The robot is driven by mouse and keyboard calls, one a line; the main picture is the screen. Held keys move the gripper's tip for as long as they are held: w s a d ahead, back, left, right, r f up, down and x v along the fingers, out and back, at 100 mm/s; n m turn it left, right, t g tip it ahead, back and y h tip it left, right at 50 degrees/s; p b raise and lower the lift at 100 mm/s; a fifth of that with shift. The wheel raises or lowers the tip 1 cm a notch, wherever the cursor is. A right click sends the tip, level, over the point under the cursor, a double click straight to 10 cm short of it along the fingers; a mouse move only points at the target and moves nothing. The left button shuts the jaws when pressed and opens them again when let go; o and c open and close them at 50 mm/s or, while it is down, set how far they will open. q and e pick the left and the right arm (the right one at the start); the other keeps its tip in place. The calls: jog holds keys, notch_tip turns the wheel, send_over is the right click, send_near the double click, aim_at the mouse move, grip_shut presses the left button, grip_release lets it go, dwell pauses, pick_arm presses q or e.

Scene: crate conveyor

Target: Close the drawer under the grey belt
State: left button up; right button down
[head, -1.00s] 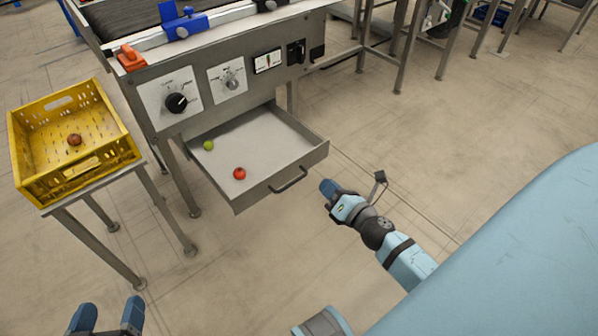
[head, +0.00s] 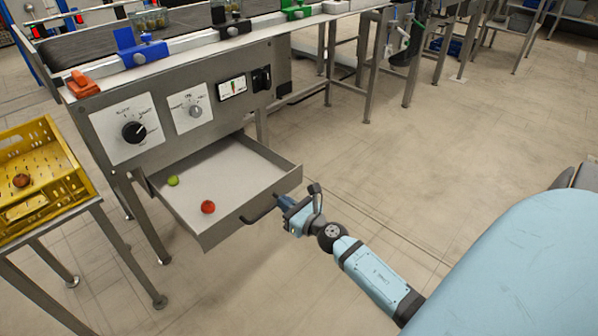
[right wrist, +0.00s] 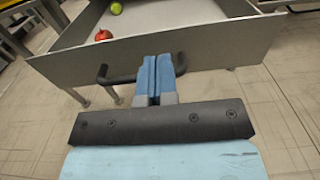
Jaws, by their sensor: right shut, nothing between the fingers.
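The grey metal drawer (head: 221,223) under the grey belt (head: 90,45) is pulled open. A green fruit (head: 173,181) and a red fruit (head: 208,207) lie in it. The drawer's dark handle (head: 262,209) is on its front panel. My right gripper (head: 281,200) is at the right end of the handle. In the right wrist view my blue fingers (right wrist: 153,75) are together with nothing between them, in front of the drawer front (right wrist: 215,48), overlapping the right part of the handle (right wrist: 112,78). I cannot tell if they touch it. My left gripper is out of view.
A yellow crate (head: 62,172) with a brown-red fruit (head: 21,180) stands on a metal stand at the left. A panel with knobs (head: 134,132) is above the drawer. An orange block (head: 82,84) sits on the belt's edge. Floor is free right of the drawer.

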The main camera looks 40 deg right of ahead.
aim_at(266, 190)
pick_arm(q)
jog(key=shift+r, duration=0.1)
pick_arm(e)
jog(key=shift+w+a, duration=0.2)
jog(key=shift+w, duration=2.3)
